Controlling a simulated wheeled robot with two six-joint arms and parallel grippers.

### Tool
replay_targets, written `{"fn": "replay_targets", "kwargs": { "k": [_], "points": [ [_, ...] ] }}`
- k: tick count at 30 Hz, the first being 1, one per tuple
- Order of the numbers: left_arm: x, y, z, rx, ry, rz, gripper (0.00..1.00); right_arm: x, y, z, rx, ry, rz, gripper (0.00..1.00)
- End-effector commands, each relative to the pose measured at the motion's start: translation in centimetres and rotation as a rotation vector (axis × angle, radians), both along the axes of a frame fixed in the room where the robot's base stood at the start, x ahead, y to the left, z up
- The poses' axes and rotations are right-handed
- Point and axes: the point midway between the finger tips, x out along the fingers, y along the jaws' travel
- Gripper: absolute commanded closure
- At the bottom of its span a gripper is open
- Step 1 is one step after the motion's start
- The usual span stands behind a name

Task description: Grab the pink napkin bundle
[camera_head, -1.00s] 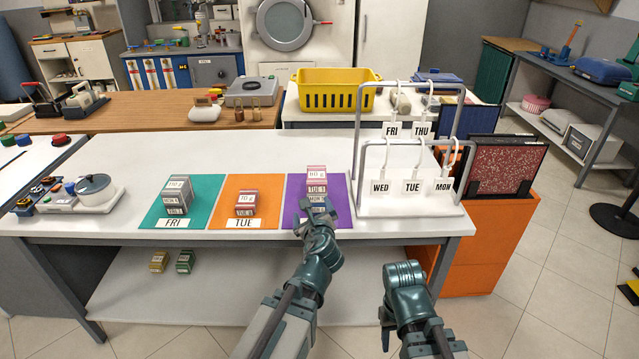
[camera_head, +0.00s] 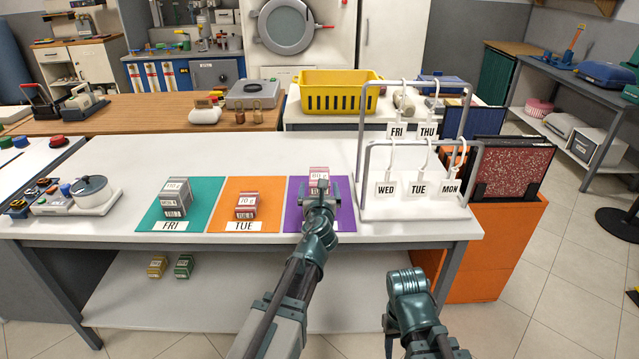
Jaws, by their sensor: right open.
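The pink napkin bundle (camera_head: 321,173) is a small striped pink block with a white weight label, on top of a stack on the purple mat (camera_head: 346,217). My right gripper (camera_head: 322,190) is at the front of this stack, just below the pink top block, and covers the lower blocks. Its jaws are open. I cannot tell whether they touch the stack.
A green FRI mat (camera_head: 150,213) bears a grey stack (camera_head: 176,197). An orange TUE mat (camera_head: 270,190) bears a red-pink stack (camera_head: 246,205). A white hanging rack (camera_head: 420,208) with day tags stands close to the right of the purple mat. A yellow basket (camera_head: 338,92) is behind.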

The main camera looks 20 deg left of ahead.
Motion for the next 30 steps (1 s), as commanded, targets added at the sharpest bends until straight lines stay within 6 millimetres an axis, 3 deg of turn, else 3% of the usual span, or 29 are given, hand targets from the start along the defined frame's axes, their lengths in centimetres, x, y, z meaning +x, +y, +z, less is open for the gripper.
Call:
{"fn": "replay_targets", "kwargs": {
  "k": [3, 11, 21, 29, 30],
  "points": [
    [1.7, 0.5, -0.3, 0.0, 0.0, 0.001, 0.0, 0.0, 0.0, -0.3, 0.0, 0.0, 0.0, 0.5],
    [2.1, 0.6, -0.5, 0.0, 0.0, 0.0, 0.0, 0.0, 0.0, -0.5, 0.0, 0.0, 0.0, 0.5],
    [6.4, 1.5, -1.6, -0.001, 0.0, 0.001, 0.0, 0.0, 0.0, -1.6, 0.0, 0.0, 0.0, 0.5],
    [6.6, 1.7, -1.5, 0.0, 0.0, 0.0, 0.0, 0.0, 0.0, -1.5, 0.0, 0.0, 0.0, 0.5],
    [6.6, 1.7, -1.5, 0.0, 0.0, 0.0, 0.05, 0.0, 0.0, -1.5, 0.0, 0.0, 0.0, 0.5]
  ]
}}
